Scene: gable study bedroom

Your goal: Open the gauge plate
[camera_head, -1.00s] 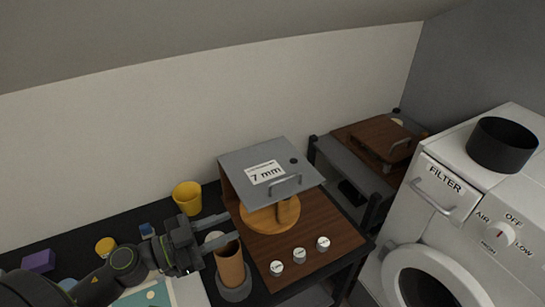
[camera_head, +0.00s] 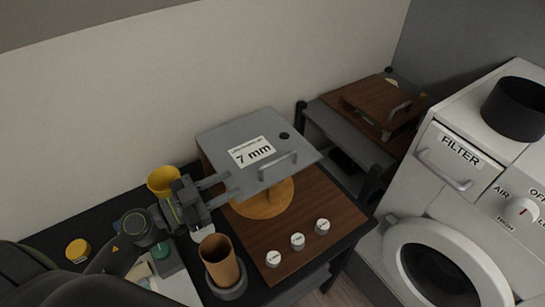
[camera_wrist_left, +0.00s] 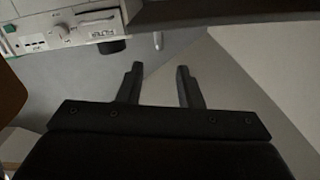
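The gauge plate (camera_head: 225,145) is a flat grey plate with a white "7 mm" label, a bar handle (camera_head: 278,166) on its front right part and a dark round hole. It sits above a round wooden piece (camera_head: 265,203) on a brown wooden board. My left gripper (camera_head: 229,187) is at the plate's left front edge, its fingers pointing right toward it, short of the handle. It is open, with a clear empty gap between its fingers in the left wrist view (camera_wrist_left: 159,67). Whether a finger touches the plate I cannot tell. My right gripper is not in view.
A brown cup (camera_head: 220,262) stands just below the left gripper, and a yellow cup (camera_head: 161,181) behind it. Three white-topped knobs (camera_head: 297,241) line the board's front. A white machine labelled FILTER (camera_head: 455,215) stands at right, with a brown box (camera_head: 375,98) behind.

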